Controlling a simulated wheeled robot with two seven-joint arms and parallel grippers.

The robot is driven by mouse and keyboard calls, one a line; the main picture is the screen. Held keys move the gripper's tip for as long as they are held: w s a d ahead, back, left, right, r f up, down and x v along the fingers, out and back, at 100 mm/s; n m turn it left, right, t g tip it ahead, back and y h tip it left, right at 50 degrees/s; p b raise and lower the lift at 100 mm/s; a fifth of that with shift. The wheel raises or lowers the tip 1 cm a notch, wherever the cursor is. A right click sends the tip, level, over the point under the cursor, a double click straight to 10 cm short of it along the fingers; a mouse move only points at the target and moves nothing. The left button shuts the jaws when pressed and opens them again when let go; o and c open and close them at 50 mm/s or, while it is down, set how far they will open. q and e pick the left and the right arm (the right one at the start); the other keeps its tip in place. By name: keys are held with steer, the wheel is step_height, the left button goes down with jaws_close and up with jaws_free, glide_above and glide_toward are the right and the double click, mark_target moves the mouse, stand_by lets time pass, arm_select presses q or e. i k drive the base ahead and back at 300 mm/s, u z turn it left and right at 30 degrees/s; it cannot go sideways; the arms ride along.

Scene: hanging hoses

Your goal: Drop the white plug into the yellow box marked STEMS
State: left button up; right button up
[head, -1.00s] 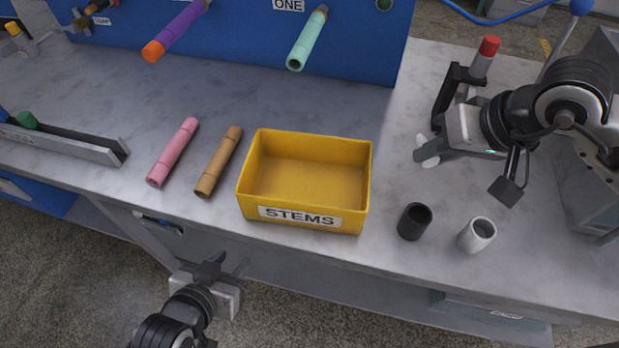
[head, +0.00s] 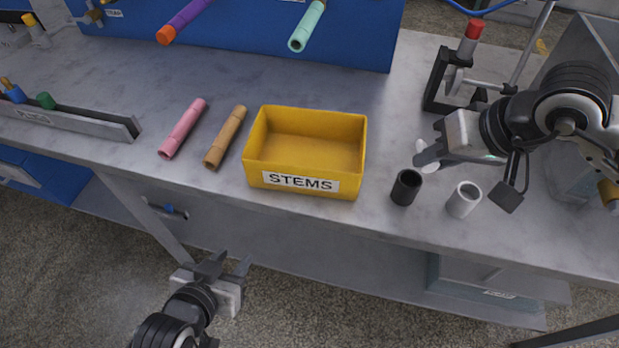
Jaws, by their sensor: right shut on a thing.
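The yellow box (head: 300,182) marked STEMS sits at the front of the bench and looks empty. My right gripper (head: 427,157) is to the right of the box, shut on the white plug (head: 429,169). The fingers hide the plug's middle; its white ends show on either side of them. I cannot tell how high it is above the bench. My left gripper (head: 228,265) is open and empty, in front of the bench's front edge and below the box in the picture.
A black cup (head: 406,188) and a white cup (head: 463,200) stand right of the box. A pink tube (head: 183,128) and a tan tube (head: 226,137) lie left of it. A blue panel (head: 250,40) with hanging hoses stands behind. A red-topped stand (head: 440,80) is at the back right.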

mark_target(317, 160)
steer(key=k, duration=0.25)
steer(key=u, duration=1.45)
steer(key=k, duration=0.6)
steer(key=z, duration=0.3)
steer(key=i, duration=0.45)
